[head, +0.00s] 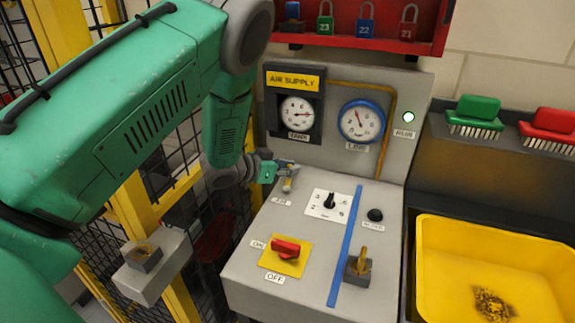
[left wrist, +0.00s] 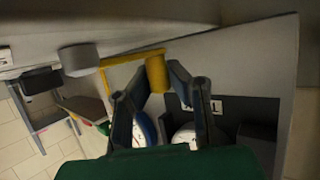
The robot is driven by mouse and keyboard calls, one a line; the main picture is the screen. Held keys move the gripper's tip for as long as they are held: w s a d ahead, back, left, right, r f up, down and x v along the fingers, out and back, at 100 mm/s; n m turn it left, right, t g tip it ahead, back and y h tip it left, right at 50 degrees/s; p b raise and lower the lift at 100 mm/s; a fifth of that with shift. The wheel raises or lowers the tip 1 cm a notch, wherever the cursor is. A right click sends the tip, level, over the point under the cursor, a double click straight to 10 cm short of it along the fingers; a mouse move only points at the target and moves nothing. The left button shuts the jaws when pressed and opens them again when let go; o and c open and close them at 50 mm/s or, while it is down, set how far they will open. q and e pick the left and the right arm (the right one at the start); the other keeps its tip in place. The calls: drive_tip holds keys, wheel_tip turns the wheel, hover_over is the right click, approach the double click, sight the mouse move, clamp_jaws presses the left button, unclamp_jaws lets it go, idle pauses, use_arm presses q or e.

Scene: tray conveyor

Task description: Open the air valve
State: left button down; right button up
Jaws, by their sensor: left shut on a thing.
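The air valve (head: 288,184) is a small brass-yellow handle on the grey console, behind a small label that seems to read AIR. My left gripper (head: 286,170) reaches it from the left and is shut on it. In the left wrist view a yellow handle end (left wrist: 156,73) sits between the dark fingertips (left wrist: 160,76). The fingers hide part of the valve, and its exact turn is hard to tell. On the AIR SUPPLY panel, the left gauge (head: 297,114) and the blue-rimmed line gauge (head: 361,121) show needles. My right gripper is not in view.
The console carries a red ON/OFF switch (head: 286,248), a selector dial (head: 329,202), a black button (head: 375,215) and a brass piece in a block (head: 358,268). Padlocks (head: 365,24) hang above. Brushes (head: 473,115) and a yellow bin (head: 490,250) stand right. Yellow-framed mesh fencing is left.

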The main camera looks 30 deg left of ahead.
use_arm(q)
drive_tip(key=shift+w+d+m+g+h, duration=0.1)
drive_tip(key=shift+d+m+g+h, duration=0.15)
drive_tip(key=shift+m+h, duration=0.35)
drive_tip(key=shift+w+d+m+g+h, duration=0.1)
drive_tip(key=shift+d+m+g+h, duration=0.15)
drive_tip(key=shift+m+h, duration=0.3)
drive_tip(key=c, duration=1.5)
unclamp_jaws()
drive_tip(key=shift+o, duration=0.2)
wheel_tip(320, 180, up, 10)
drive_tip(key=shift+a+f, duration=0.1)
drive_tip(key=shift+f, duration=0.05)
